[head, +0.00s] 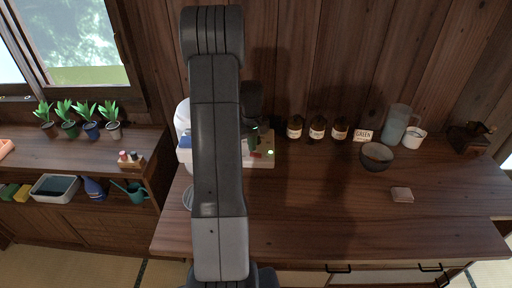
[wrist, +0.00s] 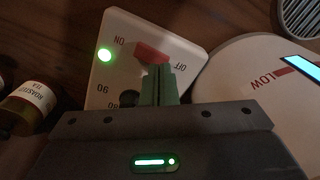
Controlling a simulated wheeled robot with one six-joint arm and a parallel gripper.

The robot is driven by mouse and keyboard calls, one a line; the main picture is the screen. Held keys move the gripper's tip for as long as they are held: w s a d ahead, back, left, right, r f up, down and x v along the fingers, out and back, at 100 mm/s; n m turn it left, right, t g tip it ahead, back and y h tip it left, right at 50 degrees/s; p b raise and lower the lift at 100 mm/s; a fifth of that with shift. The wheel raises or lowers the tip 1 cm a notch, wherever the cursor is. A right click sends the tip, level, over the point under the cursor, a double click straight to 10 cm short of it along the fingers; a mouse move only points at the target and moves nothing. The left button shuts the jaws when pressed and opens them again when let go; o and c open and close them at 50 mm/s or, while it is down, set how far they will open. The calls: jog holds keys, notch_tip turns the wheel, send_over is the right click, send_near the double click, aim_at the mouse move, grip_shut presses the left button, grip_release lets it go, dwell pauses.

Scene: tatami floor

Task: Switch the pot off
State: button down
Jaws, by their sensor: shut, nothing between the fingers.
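The white pot (head: 183,120) stands on the table, mostly hidden behind my arm; its round white body with a LOW mark (wrist: 245,85) shows at right in the wrist view. Beside it is a pale control panel (head: 262,162), also in the wrist view (wrist: 120,30). A red switch (wrist: 152,53) sits between its ON and OFF marks; which way it is set I cannot tell. The green lamp (wrist: 105,55) is lit. My gripper (wrist: 160,72) is shut and empty, its green fingertips right at the red switch; whether they touch it is unclear.
Several brown jars (head: 317,128) stand right of the panel; one labelled jar (wrist: 30,100) is close by in the wrist view. A dark bowl (head: 376,156), a jug (head: 396,124) and a white cup (head: 414,138) stand farther right. The table front is mostly clear.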

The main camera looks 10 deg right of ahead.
jog(key=shift+f+b, duration=0.75)
jog(key=shift+f, duration=0.35)
dwell(0.7)
jog(key=shift+r, duration=0.1)
jog(key=shift+r+p, duration=2.25)
jog(key=shift+r, duration=1.25)
jog(key=shift+f, duration=0.15)
notch_tip(320, 180, down, 7)
jog(key=b, duration=0.4)
jog(key=shift+b, duration=0.3)
